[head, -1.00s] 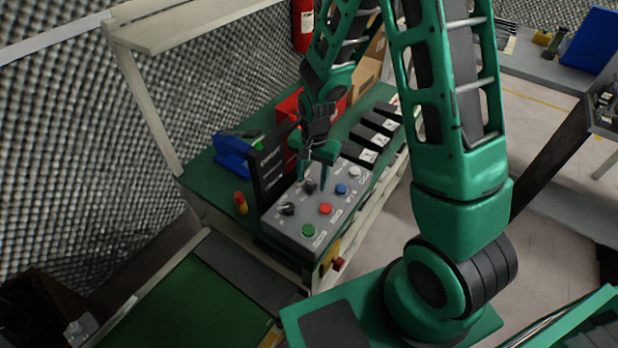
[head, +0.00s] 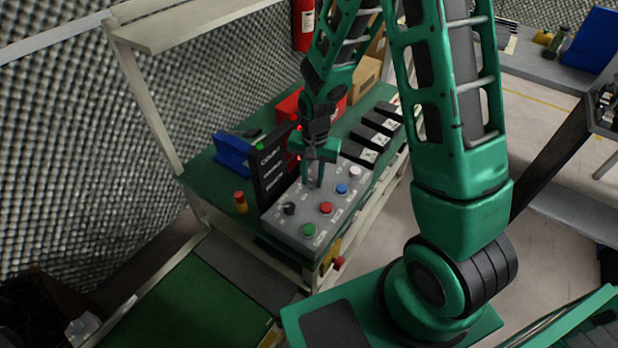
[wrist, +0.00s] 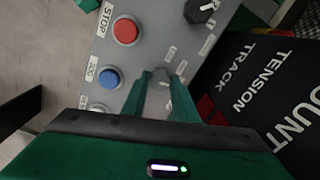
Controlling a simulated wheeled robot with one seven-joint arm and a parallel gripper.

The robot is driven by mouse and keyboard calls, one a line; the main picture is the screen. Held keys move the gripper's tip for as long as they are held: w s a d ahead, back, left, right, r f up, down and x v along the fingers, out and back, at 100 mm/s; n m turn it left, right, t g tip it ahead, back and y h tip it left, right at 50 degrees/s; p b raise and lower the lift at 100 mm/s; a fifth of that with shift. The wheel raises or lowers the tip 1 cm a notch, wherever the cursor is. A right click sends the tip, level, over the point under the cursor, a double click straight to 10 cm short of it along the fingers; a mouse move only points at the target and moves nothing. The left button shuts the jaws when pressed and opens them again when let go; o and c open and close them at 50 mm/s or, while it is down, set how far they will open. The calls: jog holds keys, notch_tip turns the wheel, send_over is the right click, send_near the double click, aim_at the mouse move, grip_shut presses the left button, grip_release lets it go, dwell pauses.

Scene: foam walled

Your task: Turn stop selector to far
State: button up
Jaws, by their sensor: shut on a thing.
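The grey control box (head: 282,222) stands on the green bench and carries buttons and black selector knobs. My gripper (head: 313,184) points down at the knob farther back on its left side, and its fingers are shut on that knob. The fingers hide the knob in the head view, so its pointer direction cannot be told. In the wrist view my gripper (wrist: 160,80) has both green fingers against the panel, with the held knob mostly hidden between them. Another black selector knob (head: 289,208) is free nearer the front; it also shows in the wrist view (wrist: 201,10).
A red button (head: 326,208), a blue button (head: 341,188), a white button (head: 355,171) and a green button (head: 308,230) sit close by. A black lettered board (head: 270,172) stands upright along the left of the box. A red box (head: 289,106) lies behind.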

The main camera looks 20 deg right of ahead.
jog(key=n, duration=1.2)
jog(key=shift+w, duration=0.1)
jog(key=shift+n, duration=1.9)
jog(key=shift+a+n, duration=0.1)
jog(key=shift+n, duration=0.2)
jog(key=o, duration=1.1)
jog(key=shift+c, duration=0.2)
